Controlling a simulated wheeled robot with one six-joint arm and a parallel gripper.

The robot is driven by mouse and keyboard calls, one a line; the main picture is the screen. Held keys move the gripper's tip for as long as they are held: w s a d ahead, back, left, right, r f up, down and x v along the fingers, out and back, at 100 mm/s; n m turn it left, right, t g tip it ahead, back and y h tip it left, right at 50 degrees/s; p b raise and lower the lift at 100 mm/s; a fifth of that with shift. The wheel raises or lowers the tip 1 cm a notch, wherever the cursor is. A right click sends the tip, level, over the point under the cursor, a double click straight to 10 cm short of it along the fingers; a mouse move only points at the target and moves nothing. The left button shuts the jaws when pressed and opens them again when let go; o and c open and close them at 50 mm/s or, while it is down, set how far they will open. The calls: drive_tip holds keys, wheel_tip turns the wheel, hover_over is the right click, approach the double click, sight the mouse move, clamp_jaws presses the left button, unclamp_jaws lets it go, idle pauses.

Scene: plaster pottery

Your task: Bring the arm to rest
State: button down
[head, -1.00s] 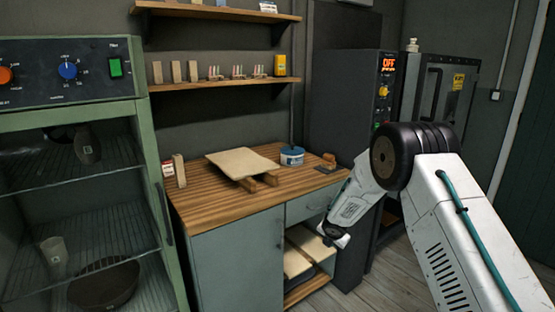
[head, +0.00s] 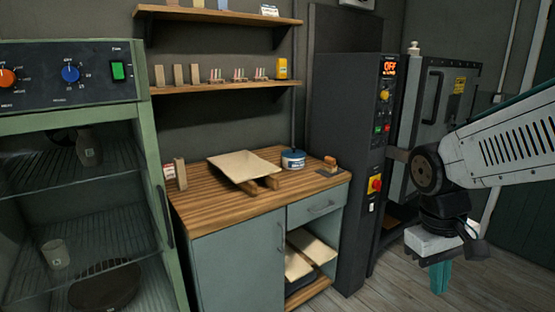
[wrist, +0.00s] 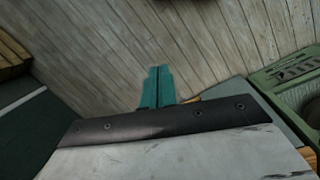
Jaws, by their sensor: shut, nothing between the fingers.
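My gripper (head: 440,276) hangs at the right of the head view, pointing down over the wooden floor in front of the grey kiln. Its teal fingers are together and hold nothing. In the wrist view the shut fingers (wrist: 157,88) show against the floor planks. My arm reaches in from the right edge of the head view, folded at the elbow.
A wooden-topped workbench (head: 225,210) carries a tilted board (head: 243,165) on wooden strips and a blue tub (head: 293,159). A green drying cabinet (head: 148,200) with pots stands at left. The kiln (head: 352,130) is behind my gripper. Floor (head: 370,290) beside the bench is clear.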

drive_tip(key=s+r+m+t+y, duration=0.1)
drive_tip(key=s+r, duration=0.1)
drive_tip(key=s, duration=0.4)
drive_tip(key=s+a+r+m+t, duration=0.1)
drive_tip(key=s+r, duration=0.1)
drive_tip(key=s, duration=0.3)
drive_tip(key=shift+s+a+r+t+y, duration=0.25)
drive_tip(key=shift+s+r+t+y, duration=0.05)
drive_tip(key=shift+s+r+y, duration=0.1)
